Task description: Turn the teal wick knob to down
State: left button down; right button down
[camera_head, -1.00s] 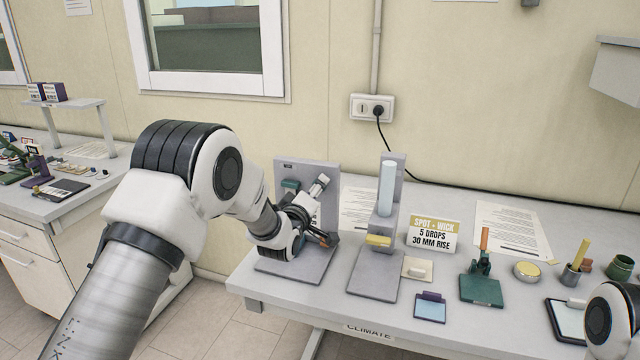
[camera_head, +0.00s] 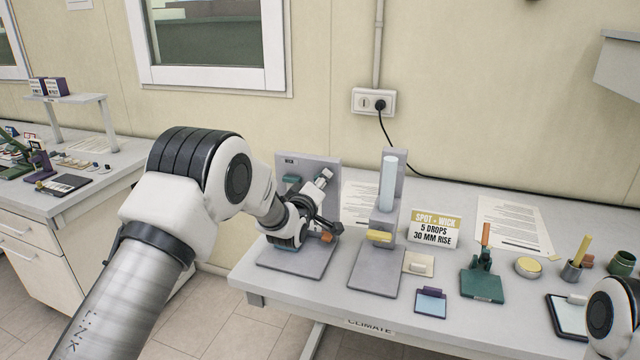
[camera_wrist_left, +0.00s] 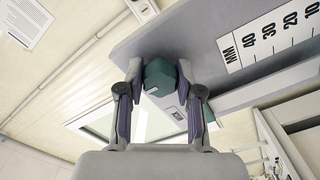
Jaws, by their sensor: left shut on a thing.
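The grey wick stand (camera_head: 325,178) stands at the left of the table, with an upright panel and a flat base. My left gripper (camera_head: 322,222) is in front of the panel and hides part of it. In the left wrist view, a teal faceted knob (camera_wrist_left: 160,76) sits between the two fingers of my left gripper (camera_wrist_left: 160,80), which is shut on it. The stand's grey surface and a white MM scale (camera_wrist_left: 270,38) lie beside the knob. In the head view, a teal piece (camera_head: 291,181) shows high on the panel. My right gripper is out of view.
A second grey stand (camera_head: 372,272) with a pale tube (camera_head: 388,184) and a yellow block (camera_head: 380,236) stands close to the right. A SPOT + WICK sign (camera_head: 435,229), a green stand (camera_head: 482,286) and small items lie farther right on the table.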

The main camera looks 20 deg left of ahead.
pick_arm(q)
jog(key=c, duration=1.9)
grip_release()
jog(key=m+b, duration=0.3)
jog(key=m, duration=0.1)
jog(key=shift+f, duration=0.2)
jog(key=m+b, duration=0.3)
jog(key=m, duration=0.1)
jog(key=m+b, duration=0.2)
jog(key=m, duration=0.3)
jog(key=shift+b, duration=0.3)
jog(key=m+b, duration=0.2)
jog(key=m, duration=0.2)
jog(key=shift+a+m, duration=0.1)
jog(key=shift+m, duration=0.2)
grip_shut()
jog(key=m+b, duration=0.2)
jog(key=m, duration=0.2)
jog(key=shift+r, duration=0.1)
jog(key=m+b, duration=0.1)
jog(key=m, duration=0.4)
jog(key=shift+r, duration=0.1)
jog(key=m+b, duration=0.2)
jog(key=m, duration=0.2)
jog(key=shift+r, duration=0.1)
jog(key=shift+r+m+b, duration=0.1)
jog(key=shift+m+b, duration=0.4)
jog(key=shift+m, duration=1.3)
